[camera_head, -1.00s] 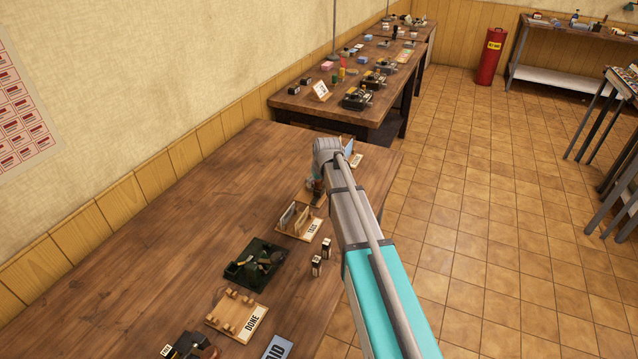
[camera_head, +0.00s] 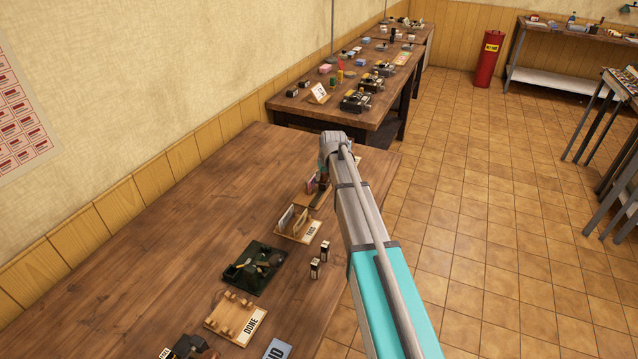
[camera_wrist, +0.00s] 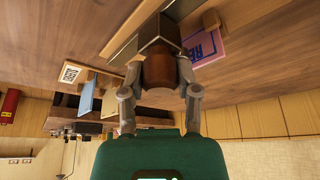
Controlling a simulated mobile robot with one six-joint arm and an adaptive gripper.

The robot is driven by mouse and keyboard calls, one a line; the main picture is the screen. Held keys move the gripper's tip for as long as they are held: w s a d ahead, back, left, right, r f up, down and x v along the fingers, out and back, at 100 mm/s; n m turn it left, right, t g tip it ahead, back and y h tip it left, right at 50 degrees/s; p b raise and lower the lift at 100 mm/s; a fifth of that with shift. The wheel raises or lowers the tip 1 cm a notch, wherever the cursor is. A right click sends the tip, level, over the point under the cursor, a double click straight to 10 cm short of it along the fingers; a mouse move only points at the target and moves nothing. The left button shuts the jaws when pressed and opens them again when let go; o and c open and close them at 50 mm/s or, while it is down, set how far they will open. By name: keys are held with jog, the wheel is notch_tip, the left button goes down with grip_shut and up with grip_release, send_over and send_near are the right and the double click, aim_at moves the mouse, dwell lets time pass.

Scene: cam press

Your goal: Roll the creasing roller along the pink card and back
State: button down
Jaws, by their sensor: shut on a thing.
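My gripper (camera_wrist: 160,72) is shut on the brown, rounded handle of the creasing roller (camera_wrist: 158,70) in the wrist view. A dark block-like part of the tool shows just beyond the handle; the rolling part itself is hidden. The pink card (camera_wrist: 212,44), with blue lettering, lies on the table right beside the tool in that view. I cannot tell whether the roller touches it. In the head view my arm covers the gripper, and only a small piece of the pink card (camera_head: 311,184) shows left of the arm's end.
A wooden rack marked TAGS (camera_head: 300,226), two small dark bottles (camera_head: 320,260), a dark green tray (camera_head: 253,268) and a wooden DONE stand (camera_head: 236,318) line the near table. Its left side is clear. A blue panel (camera_wrist: 92,96) stands left in the wrist view.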

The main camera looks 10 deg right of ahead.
jog(key=w+d, duration=0.1)
jog(key=w, duration=0.1)
jog(key=w+d, duration=0.2)
jog(key=w, duration=0.1)
jog(key=w+d, duration=0.2)
jog(key=shift+w+d, duration=0.15)
jog(key=shift+w, duration=0.05)
jog(key=shift+c, duration=1.7)
grip_release()
jog(key=shift+s, duration=0.1)
jog(key=s+a, duration=0.3)
jog(key=s, duration=0.1)
jog(key=s+a, duration=0.3)
jog(key=s, duration=0.1)
jog(key=s+a, duration=0.3)
jog(key=s, duration=0.1)
jog(key=shift+s, duration=0.15)
jog(key=shift+d+r+p, duration=0.15)
jog(key=shift+r+p, duration=0.55)
jog(key=a+p+v, duration=0.1)
jog(key=p+v, duration=1.1)
jog(key=v, duration=0.1)
jog(key=s+f+g+b, duration=0.1)
jog(key=s+f, duration=0.1)
jog(key=s, duration=0.7)
jog(key=shift+s+f+m+g, duration=0.2)
jog(key=shift+s+m+g, duration=0.1)
jog(key=shift+s, duration=0.05)
